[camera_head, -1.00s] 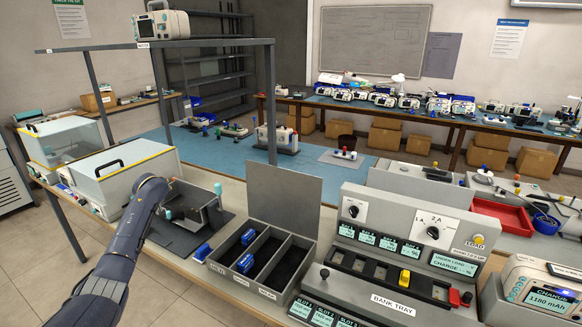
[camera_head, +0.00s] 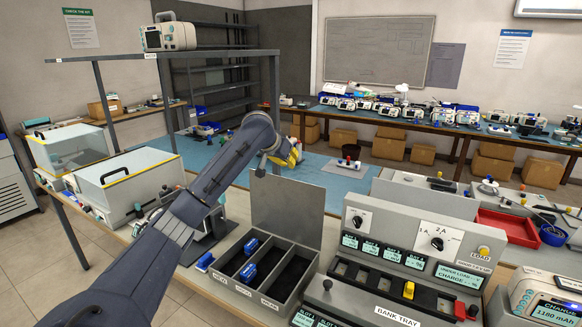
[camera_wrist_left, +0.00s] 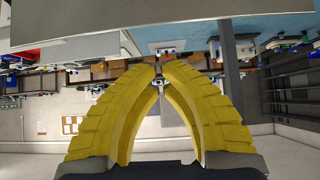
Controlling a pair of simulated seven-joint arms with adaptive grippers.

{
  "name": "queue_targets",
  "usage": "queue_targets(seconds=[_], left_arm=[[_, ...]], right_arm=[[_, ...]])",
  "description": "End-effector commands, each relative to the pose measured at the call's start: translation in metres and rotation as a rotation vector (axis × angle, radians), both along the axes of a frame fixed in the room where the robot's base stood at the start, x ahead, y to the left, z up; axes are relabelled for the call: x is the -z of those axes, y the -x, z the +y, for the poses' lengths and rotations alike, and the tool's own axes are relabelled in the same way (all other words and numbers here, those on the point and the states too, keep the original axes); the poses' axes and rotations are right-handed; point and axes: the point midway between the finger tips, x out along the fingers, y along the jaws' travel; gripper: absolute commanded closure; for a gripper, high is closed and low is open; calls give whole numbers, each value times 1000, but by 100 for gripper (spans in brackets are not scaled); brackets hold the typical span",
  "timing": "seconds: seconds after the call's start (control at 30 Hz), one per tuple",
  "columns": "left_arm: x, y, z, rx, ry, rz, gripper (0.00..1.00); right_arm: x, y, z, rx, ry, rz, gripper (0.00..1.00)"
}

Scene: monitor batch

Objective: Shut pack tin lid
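The pack tin (camera_head: 228,279) is a grey box with long dark compartments on the bench, left of the bank tray panel. Its lid (camera_head: 287,208) stands upright at the back edge, so the tin is open. Blue packs (camera_head: 250,246) lie inside it. My left gripper (camera_head: 294,157) has yellow fingers and is raised above and behind the lid, apart from it, in the head view. In the left wrist view its fingers (camera_wrist_left: 160,72) bow inward with their tips together and nothing between them. My right gripper is not in view.
A blue pack (camera_head: 205,261) lies left of the tin. The bank tray panel (camera_head: 375,284) stands close on the right. A grey shelf frame (camera_head: 205,57) rises at the left, its post near my arm. A red tray (camera_head: 508,228) is farther right.

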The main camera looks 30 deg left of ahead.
Motion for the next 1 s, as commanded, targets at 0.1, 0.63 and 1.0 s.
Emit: queue_targets(seconds=[0.1, 0.63, 1.0], left_arm=[[13, -13, 0, -1, 4, 3, 100], [60, -65, 5, -3, 4, 0, 100], [65, -39, 4, -4, 1, -1, 100]], right_arm=[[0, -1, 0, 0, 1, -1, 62], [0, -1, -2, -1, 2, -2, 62], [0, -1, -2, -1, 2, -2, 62]])
